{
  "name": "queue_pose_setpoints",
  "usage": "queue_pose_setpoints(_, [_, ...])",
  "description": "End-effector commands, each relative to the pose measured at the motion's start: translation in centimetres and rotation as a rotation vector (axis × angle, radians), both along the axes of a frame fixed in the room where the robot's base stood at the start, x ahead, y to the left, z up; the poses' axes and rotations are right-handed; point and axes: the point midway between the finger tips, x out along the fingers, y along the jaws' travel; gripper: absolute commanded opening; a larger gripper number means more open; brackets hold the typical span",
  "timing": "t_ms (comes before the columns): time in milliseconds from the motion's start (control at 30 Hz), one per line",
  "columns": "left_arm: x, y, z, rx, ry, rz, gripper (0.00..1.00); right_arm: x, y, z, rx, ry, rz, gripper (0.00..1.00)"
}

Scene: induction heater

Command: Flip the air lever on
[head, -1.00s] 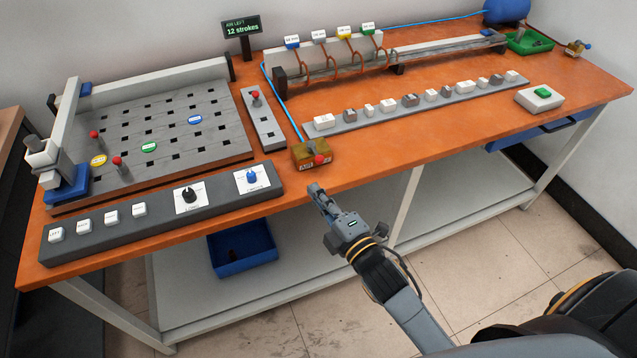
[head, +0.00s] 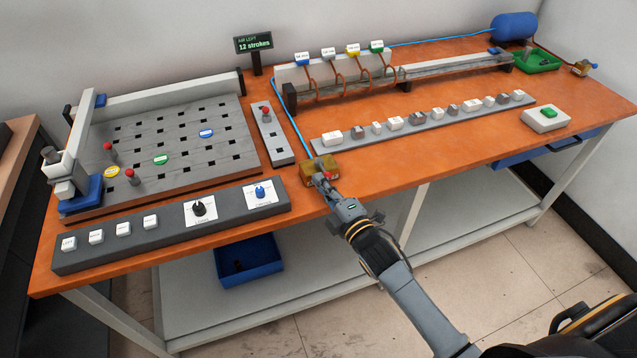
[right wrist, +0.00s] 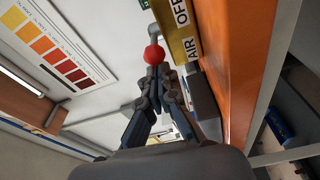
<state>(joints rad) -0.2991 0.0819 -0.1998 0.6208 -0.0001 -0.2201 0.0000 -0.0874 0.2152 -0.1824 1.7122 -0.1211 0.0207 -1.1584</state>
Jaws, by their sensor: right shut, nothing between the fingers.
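The air valve is a brass-yellow block (head: 318,167) at the front edge of the orange table. In the right wrist view the block (right wrist: 182,30) carries the labels AIR and OFF, and its lever ends in a red ball knob (right wrist: 154,54). My right gripper (head: 324,184) is shut and empty, with its fingertips at the front of the valve. In the right wrist view its fingertips (right wrist: 160,78) are close below the red knob; I cannot tell whether they touch it. In the head view the fingers partly cover the lever. My left gripper is not in view.
A grey panel (head: 120,254) with buttons and dials lies left of the valve. A slotted plate (head: 170,160) with red-knobbed pins stands behind it. A blue hose (head: 294,122) runs behind the valve. A display (head: 254,44) reads 12 strokes.

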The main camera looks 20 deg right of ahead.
Motion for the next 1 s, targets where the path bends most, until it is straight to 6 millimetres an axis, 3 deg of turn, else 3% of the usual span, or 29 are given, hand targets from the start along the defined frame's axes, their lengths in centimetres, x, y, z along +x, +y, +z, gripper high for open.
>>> queue_pose_setpoints(1000, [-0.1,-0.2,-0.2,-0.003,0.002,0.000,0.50,-0.1,-1.1,0.0,-0.004,0.000,0.126,0.00])
